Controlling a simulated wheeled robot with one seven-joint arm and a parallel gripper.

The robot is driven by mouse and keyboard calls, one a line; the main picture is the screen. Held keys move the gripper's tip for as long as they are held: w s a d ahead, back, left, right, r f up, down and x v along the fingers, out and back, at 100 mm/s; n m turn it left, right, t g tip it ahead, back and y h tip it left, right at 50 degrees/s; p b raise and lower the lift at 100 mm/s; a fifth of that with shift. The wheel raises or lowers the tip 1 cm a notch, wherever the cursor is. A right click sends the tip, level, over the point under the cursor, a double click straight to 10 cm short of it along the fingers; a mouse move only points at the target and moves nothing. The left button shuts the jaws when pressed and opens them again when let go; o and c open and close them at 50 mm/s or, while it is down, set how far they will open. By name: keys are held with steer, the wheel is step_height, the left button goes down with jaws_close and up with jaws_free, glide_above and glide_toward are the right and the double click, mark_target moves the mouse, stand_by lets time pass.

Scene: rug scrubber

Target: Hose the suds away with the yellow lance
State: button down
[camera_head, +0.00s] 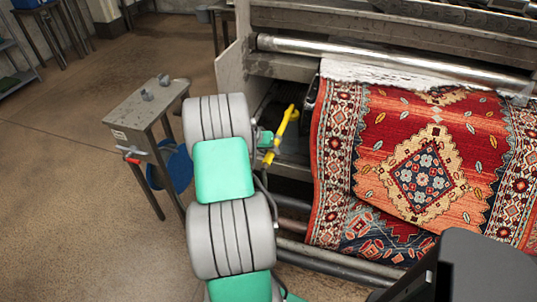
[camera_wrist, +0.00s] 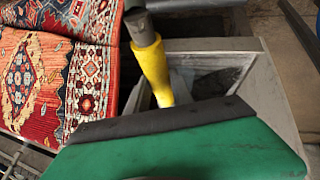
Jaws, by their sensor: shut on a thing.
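The yellow lance (camera_head: 282,130) shows in the head view just right of my arm, in front of the machine's left end. My gripper (camera_head: 266,140) is shut on the lance; it is partly hidden behind my grey and green arm. In the wrist view the lance (camera_wrist: 153,68) rises beyond the green and black gripper body, with a grey fitting at its upper end. White suds (camera_head: 375,74) lie in a band across the top of the red patterned rug (camera_head: 380,130), below the roller. No water stream shows.
The rug hangs over the metal machine (camera_head: 232,75), with a steel roller (camera_head: 390,55) above it. A small grey stand (camera_head: 150,110) with a blue round thing (camera_head: 172,168) is left of my arm. The brown floor (camera_head: 60,200) is open at the left.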

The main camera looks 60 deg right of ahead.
steer(key=shift+w+d+r+b, duration=0.15)
steer(key=shift+d+b, duration=0.1)
steer(key=shift+d, duration=0.5)
steer(key=shift+w+d+f+b, duration=0.1)
steer(key=shift+d+b, duration=0.1)
steer(key=shift+d, duration=0.6)
steer(key=shift+w+d+r+b, duration=0.15)
steer(key=shift+d+b, duration=0.1)
steer(key=shift+d, duration=0.5)
